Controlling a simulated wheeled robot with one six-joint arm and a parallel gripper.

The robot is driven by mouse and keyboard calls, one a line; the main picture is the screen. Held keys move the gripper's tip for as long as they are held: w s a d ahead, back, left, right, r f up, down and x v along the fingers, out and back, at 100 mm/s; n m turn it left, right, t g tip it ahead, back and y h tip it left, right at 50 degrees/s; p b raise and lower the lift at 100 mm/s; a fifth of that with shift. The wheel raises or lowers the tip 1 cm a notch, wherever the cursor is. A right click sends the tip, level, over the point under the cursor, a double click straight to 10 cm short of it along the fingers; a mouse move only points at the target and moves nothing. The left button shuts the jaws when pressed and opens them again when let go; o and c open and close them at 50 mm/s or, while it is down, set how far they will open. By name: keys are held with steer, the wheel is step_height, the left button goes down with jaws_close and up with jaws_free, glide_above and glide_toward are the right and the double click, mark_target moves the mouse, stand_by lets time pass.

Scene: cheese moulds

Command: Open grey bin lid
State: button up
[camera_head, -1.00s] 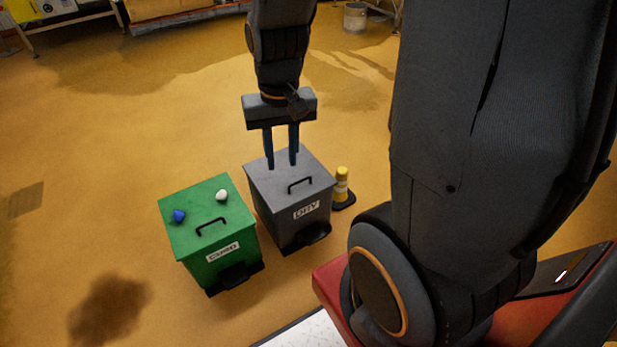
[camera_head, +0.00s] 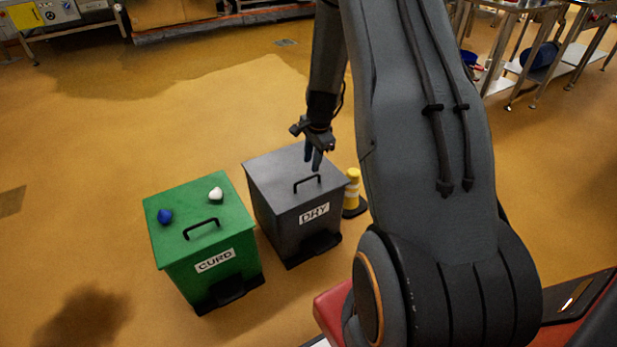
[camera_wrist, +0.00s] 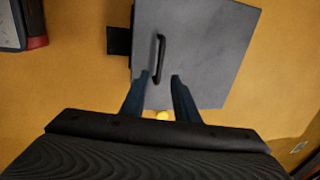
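The grey bin (camera_head: 291,225) stands on the floor with a white DRY label on its front and its flat lid (camera_head: 272,185) shut. A black handle (camera_head: 307,184) rises near the lid's front edge. In the wrist view the lid (camera_wrist: 205,40) fills the upper middle, with the handle (camera_wrist: 160,55) at its left. My gripper (camera_head: 314,165) is above the lid, close behind the handle in the head view. Contact with the lid cannot be told.
A green bin (camera_head: 212,270) labelled CURD stands at the left, with a blue item (camera_head: 165,216) and a white item (camera_head: 216,194) on its lid. A yellow post (camera_head: 352,188) on a black base stands close at the grey bin's right. The floor behind is clear.

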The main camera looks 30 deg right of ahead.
steer(key=b, duration=0.1)
glide_above(309, 187)
step_height(309, 187, down, 7)
steer(key=shift+s+r, duration=0.1)
steer(key=shift+s, duration=0.05)
jaws_close()
